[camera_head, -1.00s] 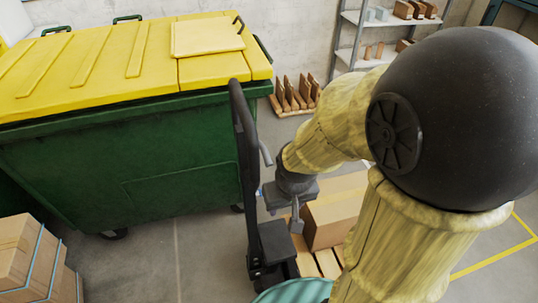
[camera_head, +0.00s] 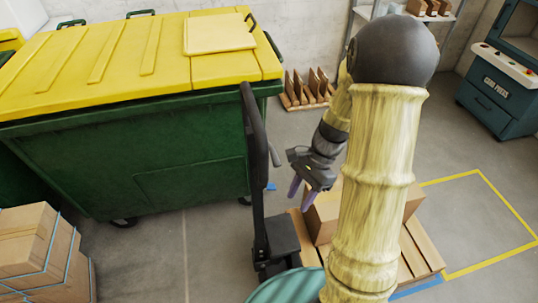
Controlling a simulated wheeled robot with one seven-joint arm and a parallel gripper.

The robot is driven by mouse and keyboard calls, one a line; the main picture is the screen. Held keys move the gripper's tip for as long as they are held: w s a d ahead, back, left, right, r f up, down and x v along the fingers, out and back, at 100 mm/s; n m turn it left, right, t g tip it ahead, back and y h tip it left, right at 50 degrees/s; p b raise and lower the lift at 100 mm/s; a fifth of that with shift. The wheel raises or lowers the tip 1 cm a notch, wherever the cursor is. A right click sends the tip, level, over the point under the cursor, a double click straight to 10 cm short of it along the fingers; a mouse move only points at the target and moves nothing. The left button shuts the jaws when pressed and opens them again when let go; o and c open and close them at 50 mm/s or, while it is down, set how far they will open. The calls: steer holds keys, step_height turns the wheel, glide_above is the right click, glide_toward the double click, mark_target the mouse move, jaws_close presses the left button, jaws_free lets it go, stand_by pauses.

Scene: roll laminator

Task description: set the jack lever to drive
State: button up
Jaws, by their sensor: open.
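The pallet jack (camera_head: 258,190) stands near the middle of the head view, its black handle upright in front of the green bin. A small grey lever (camera_head: 274,155) sticks out on the right side of the handle, near its upper part. Which setting it is in cannot be told. My gripper (camera_head: 302,192) is to the right of the handle and a little below the lever, apart from both. Its purple-tipped fingers are spread, point downward and hold nothing.
A green bin with a yellow lid (camera_head: 130,160) stands behind and left of the jack. A cardboard box (camera_head: 322,220) sits on a wooden pallet (camera_head: 418,250) under my arm. Stacked boxes (camera_head: 35,250) are front left. A yellow-marked floor area (camera_head: 480,220) is clear.

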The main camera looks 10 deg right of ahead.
mark_target(273, 155)
steer(key=w+d+r+m+t+y+p, duration=0.1)
steer(key=w+d+m+t+y+p, duration=0.2)
steer(key=m, duration=0.6)
steer(key=w+d+r+m+t+y+p, duration=0.1)
steer(key=w+d+m+t+y+p, duration=0.1)
steer(key=w+d+m+y, duration=0.3)
steer(key=d+m+y, duration=0.3)
steer(key=m+y, duration=0.1)
steer(key=shift+w+d+m+t+y+p, duration=0.2)
steer(key=shift+m+t+y+p, duration=0.1)
steer(key=shift+m+t+p, duration=0.1)
steer(key=shift+a+r, duration=0.1)
steer(key=shift+r, duration=0.05)
steer(key=w+a+p, duration=0.3)
steer(key=a+p, duration=0.4)
steer(key=a, duration=1)
jaws_close()
